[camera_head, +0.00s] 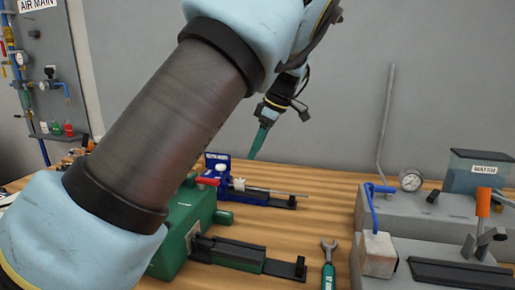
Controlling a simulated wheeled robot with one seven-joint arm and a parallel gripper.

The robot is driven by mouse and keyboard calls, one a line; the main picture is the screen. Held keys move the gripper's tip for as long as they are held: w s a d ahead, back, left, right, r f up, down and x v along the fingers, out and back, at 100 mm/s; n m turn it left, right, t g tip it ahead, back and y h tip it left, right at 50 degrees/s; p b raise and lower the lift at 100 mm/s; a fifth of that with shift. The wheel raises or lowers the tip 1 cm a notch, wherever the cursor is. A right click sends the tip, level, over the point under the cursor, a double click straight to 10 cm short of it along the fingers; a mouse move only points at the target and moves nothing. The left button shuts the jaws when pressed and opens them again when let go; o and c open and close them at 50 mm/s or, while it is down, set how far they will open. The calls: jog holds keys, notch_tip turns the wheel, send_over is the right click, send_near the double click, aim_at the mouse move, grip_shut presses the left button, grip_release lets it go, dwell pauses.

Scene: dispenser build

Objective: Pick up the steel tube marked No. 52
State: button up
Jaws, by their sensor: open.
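A thin steel rod (276,192) lies level along a blue bench fixture (262,198) behind the green one. A grey bent steel tube (386,118) rises at the right in front of the wall. No mark "No. 52" can be read on either, so I cannot tell which is the named tube. My gripper (254,155) is seen edge-on near the picture's middle, pointing down with teal fingers. It is above and behind the blue fixture, apart from the rod in the picture. It holds nothing that I can see.
A green fixture (180,238) with a dark rail stands in front. A teal-handled wrench (328,268) lies on the wooden bench (312,214). Grey blocks with a gauge (411,180) and a tank labelled WATER (470,176) fill the right. My arm hides much of the left.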

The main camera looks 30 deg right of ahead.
aim_at(242, 179)
jog(key=p+x, duration=0.2)
jog(key=x, duration=0.9)
jog(key=shift+s, duration=0.15)
grip_shut()
dwell(0.4)
